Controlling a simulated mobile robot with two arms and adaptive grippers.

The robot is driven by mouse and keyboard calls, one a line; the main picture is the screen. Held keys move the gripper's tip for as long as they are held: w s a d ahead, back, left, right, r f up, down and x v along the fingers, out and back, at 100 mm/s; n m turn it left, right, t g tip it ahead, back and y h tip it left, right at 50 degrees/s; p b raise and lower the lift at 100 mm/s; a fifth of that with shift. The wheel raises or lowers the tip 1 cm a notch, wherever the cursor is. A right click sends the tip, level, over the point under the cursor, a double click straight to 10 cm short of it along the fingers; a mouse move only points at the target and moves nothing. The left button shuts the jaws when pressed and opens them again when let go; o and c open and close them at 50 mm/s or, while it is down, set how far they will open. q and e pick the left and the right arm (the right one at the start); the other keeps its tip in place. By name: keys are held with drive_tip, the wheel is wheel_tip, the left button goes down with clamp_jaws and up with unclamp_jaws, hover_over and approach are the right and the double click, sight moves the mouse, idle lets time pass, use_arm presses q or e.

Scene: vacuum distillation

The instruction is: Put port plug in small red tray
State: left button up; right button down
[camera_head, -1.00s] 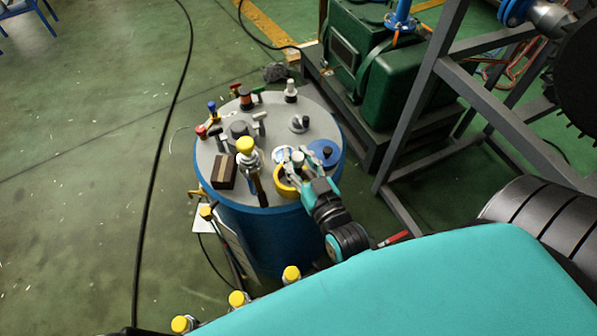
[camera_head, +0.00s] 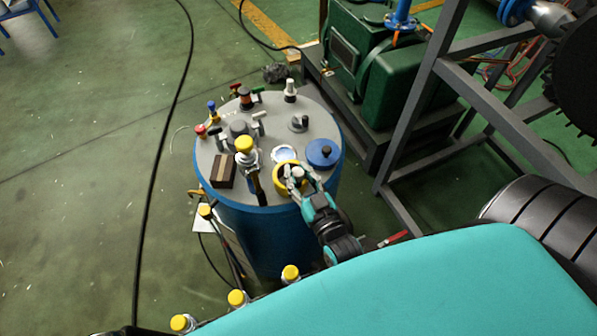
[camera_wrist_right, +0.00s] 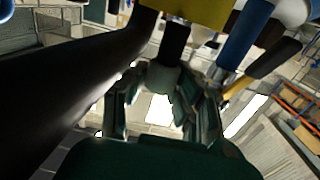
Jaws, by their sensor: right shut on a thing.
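My right gripper (camera_head: 301,174) is over the front right of the drum lid. It is shut on a small pale grey plug, which I take to be the port plug (camera_head: 298,171). The plug also shows between the fingers in the right wrist view (camera_wrist_right: 166,78). The plug and fingertips are in front of a yellow ring-shaped item (camera_head: 279,181) and partly cover it; I cannot tell whether they touch it. I cannot make out a small red tray in either view. My left gripper is not in view.
The blue drum's grey lid (camera_head: 270,118) carries several fittings. A yellow-topped valve (camera_head: 246,146), a dark brown block (camera_head: 224,170) and a blue disc with a black knob (camera_head: 323,153) stand near the gripper. A grey metal frame (camera_head: 425,90) rises to the right.

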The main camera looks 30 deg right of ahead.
drive_tip(key=shift+f, duration=0.2)
drive_tip(key=c, duration=1.1)
unclamp_jaws()
drive_tip(key=shift+r, duration=0.1)
